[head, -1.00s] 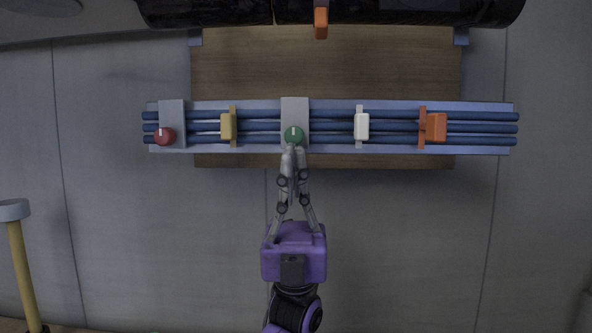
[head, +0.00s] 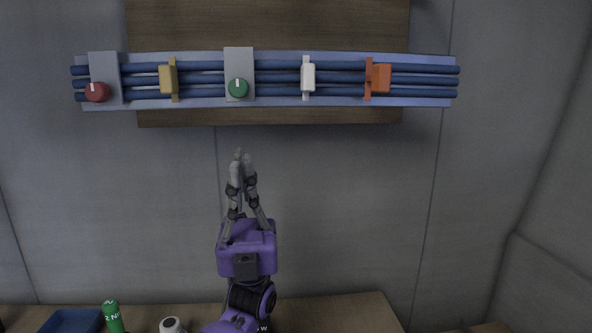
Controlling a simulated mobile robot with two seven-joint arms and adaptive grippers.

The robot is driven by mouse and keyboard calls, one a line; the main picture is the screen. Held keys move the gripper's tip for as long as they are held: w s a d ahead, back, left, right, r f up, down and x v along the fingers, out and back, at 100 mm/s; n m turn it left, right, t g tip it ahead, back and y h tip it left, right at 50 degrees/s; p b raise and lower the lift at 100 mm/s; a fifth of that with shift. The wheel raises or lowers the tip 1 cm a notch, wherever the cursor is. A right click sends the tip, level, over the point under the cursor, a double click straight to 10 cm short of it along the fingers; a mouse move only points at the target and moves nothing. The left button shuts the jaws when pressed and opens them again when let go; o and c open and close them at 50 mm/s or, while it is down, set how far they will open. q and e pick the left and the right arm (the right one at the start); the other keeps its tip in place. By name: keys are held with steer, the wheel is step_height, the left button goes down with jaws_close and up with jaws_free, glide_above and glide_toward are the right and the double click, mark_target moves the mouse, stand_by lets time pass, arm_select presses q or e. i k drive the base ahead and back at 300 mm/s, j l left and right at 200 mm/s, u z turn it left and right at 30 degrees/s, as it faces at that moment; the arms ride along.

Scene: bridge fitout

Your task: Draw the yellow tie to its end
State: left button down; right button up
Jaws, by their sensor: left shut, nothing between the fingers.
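The yellow tie (head: 167,78) sits around the blue cable bundle (head: 205,80) on the wall rail, between the red knob and the green knob. Its block sticks out on the left of its thin band. My left gripper (head: 241,156) is shut and empty, fingers pointing up, below the rail and apart from it. It is to the right of the yellow tie and lower, roughly under the green knob (head: 238,88). My right gripper is not in view.
A red knob (head: 97,92), white tie (head: 308,77) and orange tie (head: 378,77) share the rail. A wooden panel (head: 270,117) backs it. Below, a table (head: 345,311) bears a blue tray (head: 72,321), a green cylinder (head: 113,316) and a white round item (head: 171,325). The wall below the rail is clear.

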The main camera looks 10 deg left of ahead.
mark_target(168, 74)
steer(key=k, duration=1)
